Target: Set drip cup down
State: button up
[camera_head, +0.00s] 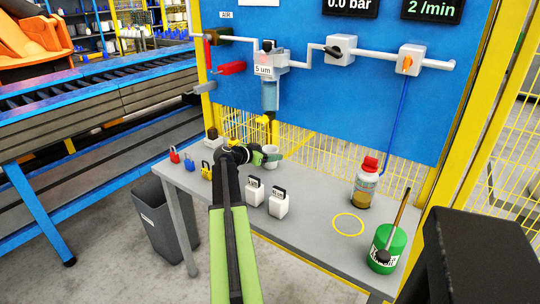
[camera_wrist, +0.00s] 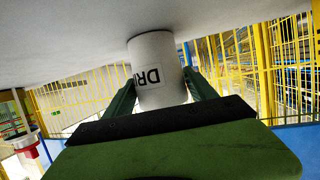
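The drip cup (camera_head: 271,150) is a small white cup near the back edge of the grey bench, below the filter bowl. In the wrist view, which looks upside down, the drip cup (camera_wrist: 160,58) carries a label that reads "DR" and part of another letter. My gripper (camera_head: 268,157) reaches it from the front left. In the wrist view the fingers of my gripper (camera_wrist: 160,82) lie against both sides of the cup. The cup's base is at or very close to the bench top; I cannot tell whether it touches.
A yellow ring (camera_head: 348,224) marks a clear spot on the bench (camera_head: 315,232). A red-capped bottle (camera_head: 366,184) and green can (camera_head: 388,248) stand at right. The filter (camera_head: 270,92) hangs above.

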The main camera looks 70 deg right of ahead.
jog(key=shift+o, duration=1.3)
jog(key=shift+r, duration=0.15)
jog(key=p+v, duration=0.4)
jog(key=v, duration=0.8)
